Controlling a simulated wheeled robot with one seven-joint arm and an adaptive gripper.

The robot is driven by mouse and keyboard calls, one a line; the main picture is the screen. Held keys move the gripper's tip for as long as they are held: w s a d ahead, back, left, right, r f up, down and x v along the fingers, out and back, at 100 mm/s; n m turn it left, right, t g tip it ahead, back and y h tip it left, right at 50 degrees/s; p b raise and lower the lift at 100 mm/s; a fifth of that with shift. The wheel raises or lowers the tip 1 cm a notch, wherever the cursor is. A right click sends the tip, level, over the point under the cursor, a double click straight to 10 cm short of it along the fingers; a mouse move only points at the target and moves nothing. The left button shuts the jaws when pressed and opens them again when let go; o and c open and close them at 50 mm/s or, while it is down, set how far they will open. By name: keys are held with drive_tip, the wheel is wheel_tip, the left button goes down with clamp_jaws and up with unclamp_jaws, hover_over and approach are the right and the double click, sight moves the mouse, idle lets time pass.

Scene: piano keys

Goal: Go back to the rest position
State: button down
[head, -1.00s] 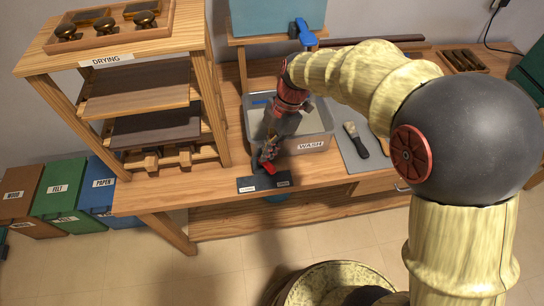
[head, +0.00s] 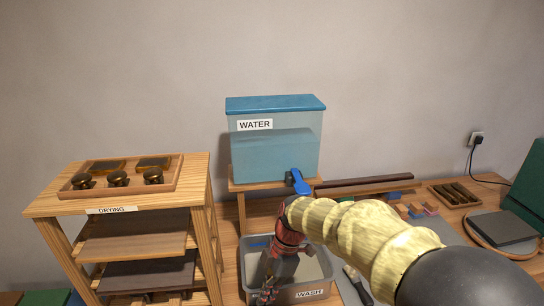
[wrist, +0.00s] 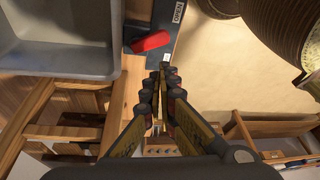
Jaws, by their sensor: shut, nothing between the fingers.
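The tub also shows in the wrist view (wrist: 60,65), to the left of the fingers.
A water tank (head: 275,150) with a blue tap (head: 299,182) stands behind the tub. A wooden drying rack (head: 130,205) stands to the left, with a tray of brass-coloured knobs (head: 118,179) on top.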

drive_tip(key=s+d+r+m+t+h, duration=0.1)
drive_tip(key=s+d+r+m+t, duration=0.2)
drive_tip(key=s+d+r+m, duration=0.4)
drive_tip(key=s+d+r+m+t+h, duration=0.2)
drive_tip(key=s+d+r+m+t, duration=0.2)
drive_tip(key=s+d+r+m, duration=0.3)
drive_tip(key=s+d+m, duration=0.3)
drive_tip(key=d+m, duration=0.4)
drive_tip(key=m, duration=0.1)
drive_tip(key=shift+r+t, duration=0.3)
drive_tip(key=shift+r, duration=0.1)
